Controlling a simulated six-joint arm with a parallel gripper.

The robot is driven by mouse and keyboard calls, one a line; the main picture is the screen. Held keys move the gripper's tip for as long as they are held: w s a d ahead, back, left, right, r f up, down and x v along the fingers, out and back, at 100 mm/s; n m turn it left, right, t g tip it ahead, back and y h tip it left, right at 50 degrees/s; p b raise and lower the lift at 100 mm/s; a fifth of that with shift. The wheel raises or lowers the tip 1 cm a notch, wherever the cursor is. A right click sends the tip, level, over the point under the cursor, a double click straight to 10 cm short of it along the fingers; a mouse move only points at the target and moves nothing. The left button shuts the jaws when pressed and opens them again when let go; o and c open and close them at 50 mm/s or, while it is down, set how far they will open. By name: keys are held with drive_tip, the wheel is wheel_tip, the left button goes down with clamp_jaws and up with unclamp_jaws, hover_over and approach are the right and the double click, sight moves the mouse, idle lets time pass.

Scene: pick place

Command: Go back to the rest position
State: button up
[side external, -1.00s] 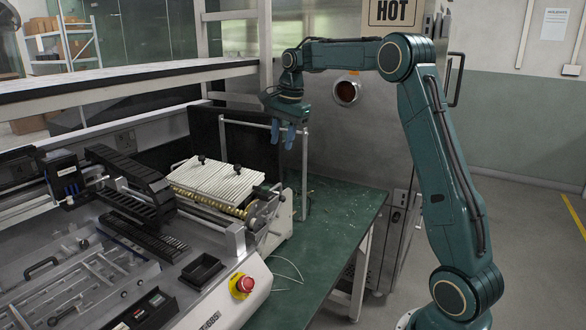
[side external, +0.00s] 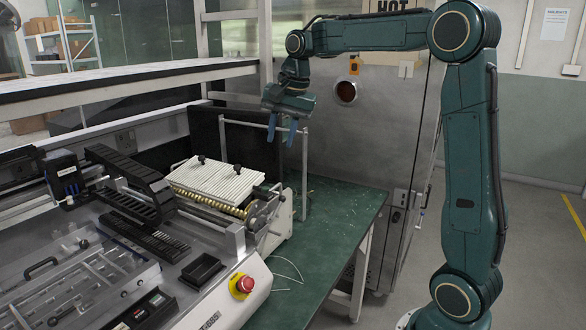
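My gripper (side external: 282,130) hangs with its blue fingers pointing down, above the back part of the green table. The two fingers stand apart with a gap between them, and nothing shows in the gap. The gripper is behind and to the right of the white ribbed plate (side external: 215,180) on the machine and well above it. My fingers look close to a thin metal frame in the picture; whether they touch it I cannot tell.
The thin metal frame (side external: 305,165) stands on the green table (side external: 335,225). A steel cabinet (side external: 385,120) is behind my arm. A machine with a red emergency button (side external: 242,284) fills the left. A shelf (side external: 130,80) runs at upper left. The table's right part is clear.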

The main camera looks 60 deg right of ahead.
drive_tip(key=s+a+n+t, duration=0.1)
drive_tip(key=s+a+n, duration=0.6)
drive_tip(key=s+a, duration=0.4)
drive_tip(key=s+a+f+n, duration=0.1)
drive_tip(key=s+f+n, duration=0.2)
drive_tip(key=s, duration=0.3)
drive_tip(key=s+a+f+n+t, duration=0.1)
drive_tip(key=s+a+f+n, duration=0.1)
drive_tip(key=s, duration=0.5)
drive_tip(key=shift+s+f+n+t, duration=0.25)
drive_tip(key=shift+f+n, duration=0.2)
drive_tip(key=shift+n, duration=0.35)
drive_tip(key=shift+c, duration=0.4)
